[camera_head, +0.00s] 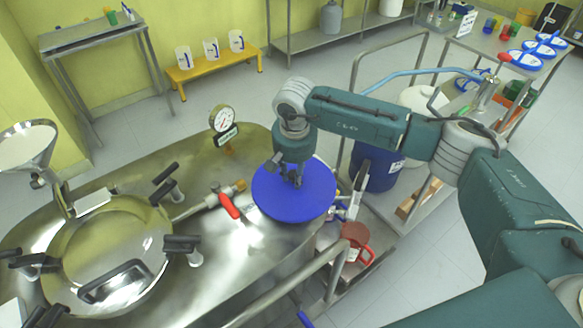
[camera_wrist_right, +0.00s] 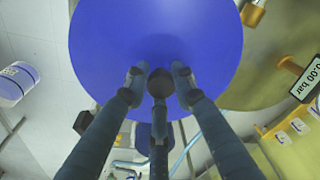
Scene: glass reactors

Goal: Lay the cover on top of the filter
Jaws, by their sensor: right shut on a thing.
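The cover is a round, flat blue disc (camera_head: 293,195). In the head view it is level or nearly so over the right end of the steel vessel top. My right gripper (camera_head: 297,183) is above it, shut on a small grip near its middle. I cannot make out the filter; whatever lies directly under the cover is hidden. I cannot tell whether the cover touches anything below. My left gripper is not in view.
The steel vessel (camera_head: 200,290) carries a red-handled valve (camera_head: 229,205), a pressure gauge (camera_head: 223,119) and a clamped round lid (camera_head: 108,250). A blue drum (camera_head: 376,168) stands right of the cover. A metal railing (camera_head: 285,288) runs in front. A yellow bench (camera_head: 215,62) stands behind.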

